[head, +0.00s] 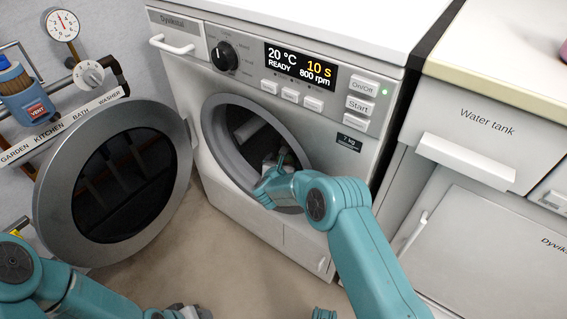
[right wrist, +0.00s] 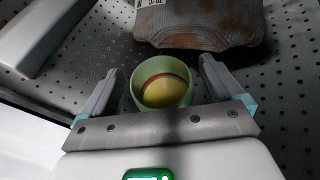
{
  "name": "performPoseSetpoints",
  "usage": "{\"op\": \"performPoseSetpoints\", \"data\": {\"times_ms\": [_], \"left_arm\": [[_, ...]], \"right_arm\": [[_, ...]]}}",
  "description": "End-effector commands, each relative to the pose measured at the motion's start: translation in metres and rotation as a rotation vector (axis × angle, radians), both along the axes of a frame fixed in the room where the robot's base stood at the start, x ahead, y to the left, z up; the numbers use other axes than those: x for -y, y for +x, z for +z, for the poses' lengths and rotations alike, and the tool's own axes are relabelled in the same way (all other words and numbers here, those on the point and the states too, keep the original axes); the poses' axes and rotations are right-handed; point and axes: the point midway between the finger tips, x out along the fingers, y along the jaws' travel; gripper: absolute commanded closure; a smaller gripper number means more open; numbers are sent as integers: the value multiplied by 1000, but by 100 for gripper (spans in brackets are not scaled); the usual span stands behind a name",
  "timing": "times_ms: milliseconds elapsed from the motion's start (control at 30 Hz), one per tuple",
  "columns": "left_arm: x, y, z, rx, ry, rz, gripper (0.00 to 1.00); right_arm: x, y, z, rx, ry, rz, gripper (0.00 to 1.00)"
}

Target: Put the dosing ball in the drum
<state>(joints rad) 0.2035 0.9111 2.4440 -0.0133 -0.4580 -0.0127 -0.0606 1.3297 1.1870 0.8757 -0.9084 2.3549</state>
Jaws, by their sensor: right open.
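The dosing ball (right wrist: 163,88) is a small pale green cup with a red ring and a yellow inside. It shows in the right wrist view, between the open fingers of my right gripper (right wrist: 158,90), with a gap on each side. The perforated metal drum (right wrist: 285,85) is around and behind it. In the head view my right arm reaches through the washer's round opening, and the gripper is mostly hidden inside the drum (head: 245,125). The ball cannot be made out there. My left gripper (head: 185,313) is cut off at the bottom edge; its fingers are unclear.
A grey cloth item with brown stains (right wrist: 200,25) lies in the drum beyond the ball. A drum paddle (right wrist: 45,35) is at left. The round washer door (head: 50,205) stands open at left. The washer display (head: 300,66) reads READY. A water tank cabinet (head: 490,125) stands right.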

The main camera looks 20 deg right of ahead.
Motion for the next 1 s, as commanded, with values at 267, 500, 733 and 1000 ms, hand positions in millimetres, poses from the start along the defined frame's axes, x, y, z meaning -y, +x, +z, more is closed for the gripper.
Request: {"op": "performPoseSetpoints", "data": {"times_ms": [267, 500, 733, 1000], "left_arm": [[3, -14, 26, -46, -9, -6, 57], [6, -32, 47, -107, -21, -14, 57], [8, -39, 53, -130, -25, -16, 57], [8, -39, 52, -133, -26, -17, 57]], "right_arm": [[-19, -32, 25, -4, -2, 5, 6], [-43, -75, 43, -2, -1, 4, 6], [-53, -95, 49, 0, 0, 0, 6], [-54, -96, 48, 0, 1, 0, 6]]}}
